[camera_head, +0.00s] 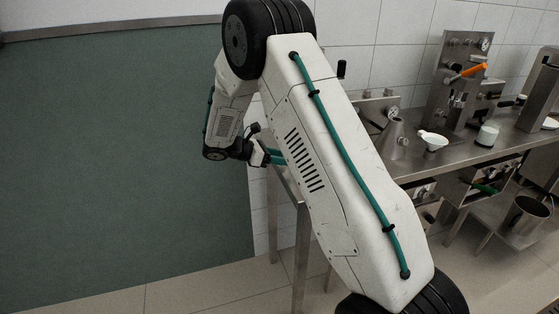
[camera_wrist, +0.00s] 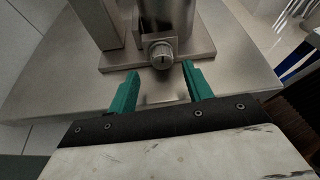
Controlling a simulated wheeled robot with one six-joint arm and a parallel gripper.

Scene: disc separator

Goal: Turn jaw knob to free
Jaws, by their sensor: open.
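A round knurled metal knob (camera_wrist: 161,55) with a dark line on its face sits low on the front of a steel cylinder (camera_wrist: 167,20). I take it for the jaw knob. The line looks about vertical. My gripper (camera_wrist: 160,73) has its two teal fingers spread and empty, one either side below the knob in the wrist view, apart from it. In the head view my gripper (camera_head: 277,158) shows at the left end of the bench, partly behind my arm. The knob is hidden there.
The cylinder stands on a flat steel base plate (camera_wrist: 200,58) on the steel table (camera_wrist: 235,72), beside an upright steel block (camera_wrist: 97,22). On the bench to the right stand a metal cone (camera_head: 394,138), a white funnel (camera_head: 433,141) and an orange-handled device (camera_head: 466,72).

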